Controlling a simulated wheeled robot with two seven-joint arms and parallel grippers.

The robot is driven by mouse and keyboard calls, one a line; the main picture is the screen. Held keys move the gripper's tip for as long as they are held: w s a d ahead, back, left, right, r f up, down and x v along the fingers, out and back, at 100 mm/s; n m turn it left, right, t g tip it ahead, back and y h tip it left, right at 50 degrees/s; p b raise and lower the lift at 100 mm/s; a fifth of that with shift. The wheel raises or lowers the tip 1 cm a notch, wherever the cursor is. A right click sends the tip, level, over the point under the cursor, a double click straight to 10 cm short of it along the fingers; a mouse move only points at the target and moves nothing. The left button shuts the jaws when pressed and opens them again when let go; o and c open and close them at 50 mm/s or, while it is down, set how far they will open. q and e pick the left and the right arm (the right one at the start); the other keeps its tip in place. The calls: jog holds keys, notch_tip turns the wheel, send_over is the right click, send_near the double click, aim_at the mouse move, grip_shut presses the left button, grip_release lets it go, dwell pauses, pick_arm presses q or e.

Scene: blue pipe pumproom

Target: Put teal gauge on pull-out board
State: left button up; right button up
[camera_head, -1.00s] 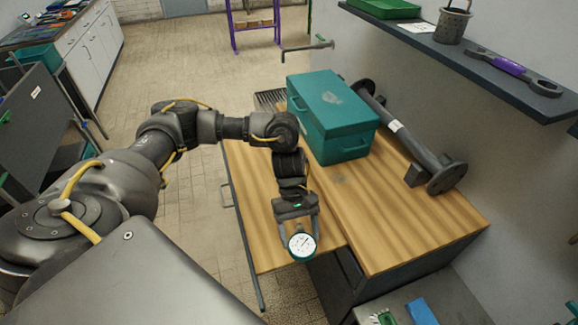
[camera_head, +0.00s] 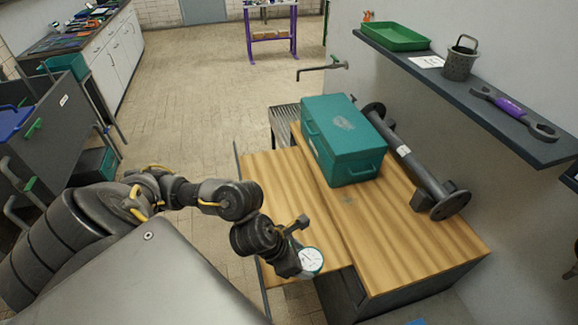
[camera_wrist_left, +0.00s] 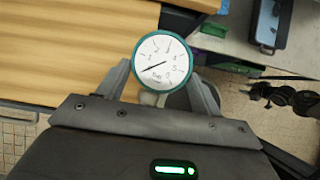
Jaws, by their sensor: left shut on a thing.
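The teal gauge (camera_head: 311,260) has a white dial and a teal rim. My left gripper (camera_head: 300,268) is shut on it, at the near end of the pull-out board. In the left wrist view the gauge (camera_wrist_left: 161,62) sits between the two fingers (camera_wrist_left: 160,90), dial facing the camera. The pull-out board (camera_head: 270,172) is a wooden leaf on the left side of the bench, slightly lower than the main top. In the wrist view the gauge overlaps the edge of a wooden surface (camera_wrist_left: 60,50). Whether the gauge touches the board cannot be told. My right gripper is not in view.
A teal toolbox (camera_head: 342,140) and a dark flanged pipe (camera_head: 415,165) occupy the back of the wooden bench (camera_head: 400,235). A wall shelf (camera_head: 470,95) holds a green tray, a basket and a wrench. The board's middle is clear.

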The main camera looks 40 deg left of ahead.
pick_arm(q)
jog(key=shift+w+a+r+n+t+y, duration=0.15)
jog(key=shift+w+r+n+y, duration=0.2)
jog(key=shift+w+n, duration=0.2)
jog(key=shift+w+a+r+n+t+y, duration=0.15)
jog(key=shift+w+r+n+y, duration=0.2)
jog(key=shift+n, duration=0.3)
jog(key=shift+w, duration=0.1)
jog(key=shift+a+f+b, duration=0.2)
jog(key=shift+f+b, duration=0.1)
jog(key=shift+b, duration=0.15)
jog(key=w+a+f+b, duration=0.2)
jog(key=a, duration=0.1)
jog(key=w+a+f+b, duration=0.2)
jog(key=a+f+b, duration=0.1)
jog(key=a, duration=0.1)
jog(key=w+a+f+b, duration=0.2)
jog(key=a+f+b, duration=0.1)
jog(key=shift+a, duration=0.4)
jog(key=shift+w+a+f, duration=0.25)
jog(key=shift+a+f, duration=0.15)
jog(key=shift+f, duration=0.25)
jog(key=shift+w+a+f+b, duration=0.15)
jog(key=shift+f+b, duration=0.3)
jog(key=shift+f, duration=1.15)
